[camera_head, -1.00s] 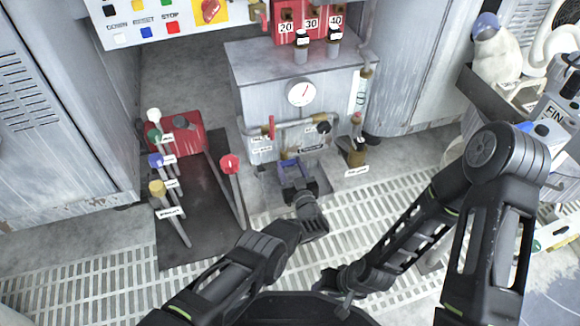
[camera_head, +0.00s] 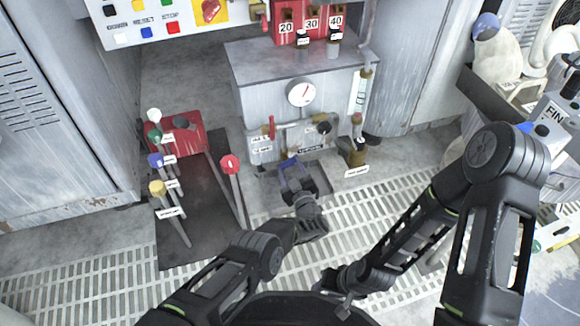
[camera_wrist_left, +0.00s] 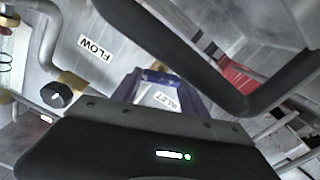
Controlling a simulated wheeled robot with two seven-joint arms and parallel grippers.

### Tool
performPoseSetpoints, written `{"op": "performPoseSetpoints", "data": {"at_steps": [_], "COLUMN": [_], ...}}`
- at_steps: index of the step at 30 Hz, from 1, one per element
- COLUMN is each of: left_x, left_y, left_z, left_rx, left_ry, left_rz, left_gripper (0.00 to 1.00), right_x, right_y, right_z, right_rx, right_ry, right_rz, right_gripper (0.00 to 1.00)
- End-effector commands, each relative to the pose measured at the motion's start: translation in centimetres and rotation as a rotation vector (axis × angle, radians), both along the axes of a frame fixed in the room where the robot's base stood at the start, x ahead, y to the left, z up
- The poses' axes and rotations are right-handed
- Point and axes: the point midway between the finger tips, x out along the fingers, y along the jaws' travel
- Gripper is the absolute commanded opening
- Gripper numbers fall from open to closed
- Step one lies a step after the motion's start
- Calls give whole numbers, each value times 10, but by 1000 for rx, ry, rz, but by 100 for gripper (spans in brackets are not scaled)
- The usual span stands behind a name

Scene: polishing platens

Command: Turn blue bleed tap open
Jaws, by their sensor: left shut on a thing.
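The blue bleed tap (camera_head: 291,161) is at the front of the grey cabinet's base, low below the gauge, and is mostly hidden behind my gripper. My left gripper (camera_head: 292,170) is at the tap and shut on it.
The grey cabinet (camera_head: 255,85) carries a round gauge (camera_head: 300,93), a red tap (camera_head: 271,128) and a black knob (camera_head: 324,127) on its pipework. Several coloured levers and a red-knobbed lever (camera_head: 230,165) stand at left.

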Motion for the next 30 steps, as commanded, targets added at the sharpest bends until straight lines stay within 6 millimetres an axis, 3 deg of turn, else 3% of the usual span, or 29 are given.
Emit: {"op": "performPoseSetpoints", "data": {"at_steps": [11, 12, 19, 30], "left_x": [-1, -1, 0, -5], "left_y": [0, 0, 0, -2], "left_z": [-1, -1, -1, 1], "left_rx": [-77, -76, -74, -74], "left_ry": [-23, -22, -23, -22], "left_rz": [0, 0, 0, -1], "left_gripper": [10, 53, 72, 73], "right_x": [0, 0, 0, 0], "right_y": [0, 0, 0, 0], "right_z": [0, 0, 0, 5], "right_rx": [0, 0, 0, -1], "right_ry": [0, 0, 0, 0], "right_rz": [0, 0, 0, 0], "right_gripper": [36, 36, 36, 36]}}
